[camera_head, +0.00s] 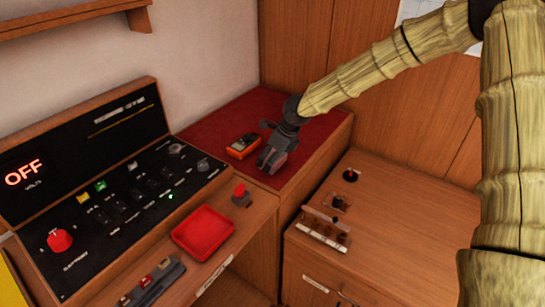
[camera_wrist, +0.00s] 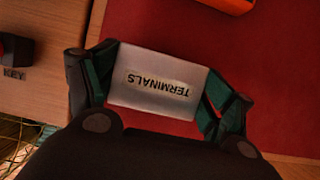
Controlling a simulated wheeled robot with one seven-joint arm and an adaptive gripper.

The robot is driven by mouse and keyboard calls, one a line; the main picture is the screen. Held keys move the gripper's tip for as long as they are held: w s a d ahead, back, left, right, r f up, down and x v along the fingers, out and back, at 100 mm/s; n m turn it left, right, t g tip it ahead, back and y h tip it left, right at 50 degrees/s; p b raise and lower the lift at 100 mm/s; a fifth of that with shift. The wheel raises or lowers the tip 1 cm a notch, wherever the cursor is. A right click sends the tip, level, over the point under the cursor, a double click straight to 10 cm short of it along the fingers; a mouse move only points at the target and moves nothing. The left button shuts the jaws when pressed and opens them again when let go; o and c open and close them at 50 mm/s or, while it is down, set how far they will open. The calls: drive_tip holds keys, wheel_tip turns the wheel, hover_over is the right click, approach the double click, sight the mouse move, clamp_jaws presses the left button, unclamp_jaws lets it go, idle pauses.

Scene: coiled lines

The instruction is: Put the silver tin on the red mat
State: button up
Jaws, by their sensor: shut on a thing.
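The silver tin (camera_wrist: 160,82), marked TERMINALS, sits between the two fingers of my gripper (camera_wrist: 158,92) in the wrist view. My gripper is shut on it, one finger at each end. The red mat (camera_head: 228,118) covers the corner top at the back in the head view. It also fills much of the wrist view (camera_wrist: 268,85) behind the tin. In the head view my gripper (camera_head: 271,160) is over the mat's front part, and the tin is hard to make out there. I cannot tell whether the tin touches the mat.
An orange meter (camera_head: 243,146) lies on the mat, left of my gripper. A red-topped key switch (camera_head: 241,194) and a red tray (camera_head: 203,232) are on the wooden ledge in front. A black control panel (camera_head: 120,170) stands left. Small fittings (camera_head: 325,228) sit on the right cabinet.

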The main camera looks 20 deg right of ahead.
drive_tip(key=shift+a+f, duration=0.1)
drive_tip(key=shift+f, duration=0.2)
drive_tip(key=shift+f, duration=0.1)
drive_tip(key=o, duration=1)
drive_tip(key=shift+f, duration=0.1)
drive_tip(key=shift+o, duration=0.2)
drive_tip(key=b+v, duration=0.1)
drive_tip(key=v, duration=1.1)
